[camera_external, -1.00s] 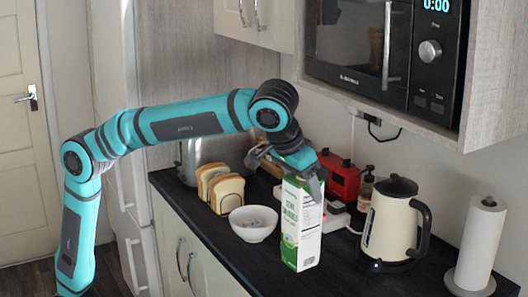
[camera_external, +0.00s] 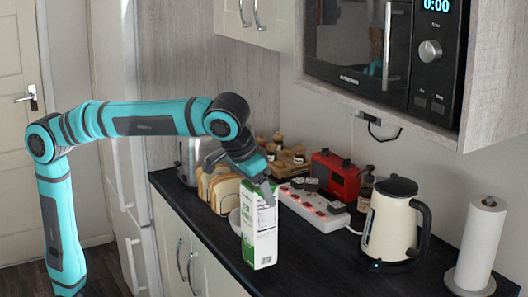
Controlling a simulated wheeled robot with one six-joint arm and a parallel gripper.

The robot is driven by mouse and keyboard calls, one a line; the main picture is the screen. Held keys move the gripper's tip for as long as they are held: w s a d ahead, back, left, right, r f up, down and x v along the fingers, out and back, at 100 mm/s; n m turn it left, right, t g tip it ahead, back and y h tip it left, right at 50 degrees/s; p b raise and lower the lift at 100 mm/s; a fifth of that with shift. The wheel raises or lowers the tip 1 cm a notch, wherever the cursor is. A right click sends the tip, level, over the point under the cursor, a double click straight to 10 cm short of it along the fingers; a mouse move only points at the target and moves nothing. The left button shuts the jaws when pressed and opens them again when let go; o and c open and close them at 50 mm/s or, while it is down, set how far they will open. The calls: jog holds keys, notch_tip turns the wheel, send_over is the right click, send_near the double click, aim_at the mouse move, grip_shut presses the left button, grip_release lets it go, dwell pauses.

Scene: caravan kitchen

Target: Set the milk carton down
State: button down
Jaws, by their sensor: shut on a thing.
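The milk carton (camera_external: 262,236), white and green, is upright near the front edge of the dark counter. My gripper (camera_external: 249,178) is shut on its top from above and behind. The gripper's fingers are partly hidden by the arm and carton. I cannot tell for certain whether the carton's base touches the counter or hangs slightly above it.
A power strip (camera_external: 313,208), red box (camera_external: 335,178), cream kettle (camera_external: 390,226) and paper roll (camera_external: 480,243) stand right. Counter right of the carton (camera_external: 320,262) is clear.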

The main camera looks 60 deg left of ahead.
jog(key=w+f, duration=0.3)
jog(key=w, duration=1.5)
jog(key=shift+f, duration=0.2)
jog(key=shift+c, duration=1.6)
grip_release()
jog(key=shift+f, duration=0.15)
jog(key=v, duration=0.7)
jog(key=shift+r, duration=0.3)
jog(key=shift+s, duration=0.15)
